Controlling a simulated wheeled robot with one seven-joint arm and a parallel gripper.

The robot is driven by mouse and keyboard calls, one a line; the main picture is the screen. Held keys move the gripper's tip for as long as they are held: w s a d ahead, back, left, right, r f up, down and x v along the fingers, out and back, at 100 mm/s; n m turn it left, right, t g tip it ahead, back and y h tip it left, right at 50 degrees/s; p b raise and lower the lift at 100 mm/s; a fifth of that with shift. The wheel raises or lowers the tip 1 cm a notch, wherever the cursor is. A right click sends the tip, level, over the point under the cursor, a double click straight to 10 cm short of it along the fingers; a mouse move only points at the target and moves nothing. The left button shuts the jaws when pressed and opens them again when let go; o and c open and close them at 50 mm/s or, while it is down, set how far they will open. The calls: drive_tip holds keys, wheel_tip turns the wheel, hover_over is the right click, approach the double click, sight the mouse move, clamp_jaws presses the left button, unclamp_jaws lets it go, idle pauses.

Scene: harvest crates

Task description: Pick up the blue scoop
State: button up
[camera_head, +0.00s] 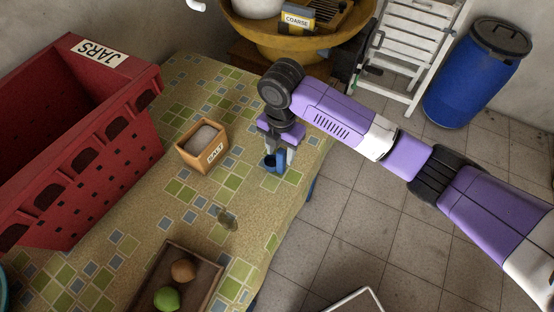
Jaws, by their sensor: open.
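The blue scoop (281,163) is on the patterned tabletop, near the table's right edge. My gripper (279,157) is directly over it, pointing down, with its fingers apart. The fingers reach down beside the scoop, and part of the scoop is hidden behind them. I cannot tell whether the fingers touch it.
A wooden salt box (188,157) stands close on the left. A red crate (148,140) labelled JARS fills the left side. A brown tray (150,263) with an orange-brown and a green fruit is in front. A small grey-green object (227,218) lies between.

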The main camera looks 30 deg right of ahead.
drive_tip(key=shift+s+f+p, duration=0.15)
drive_tip(key=shift+f+p, duration=0.2)
drive_tip(key=shift+f, duration=1.7)
drive_tip(key=shift+c, duration=0.5)
clamp_jaws()
drive_tip(key=shift+r, duration=0.1)
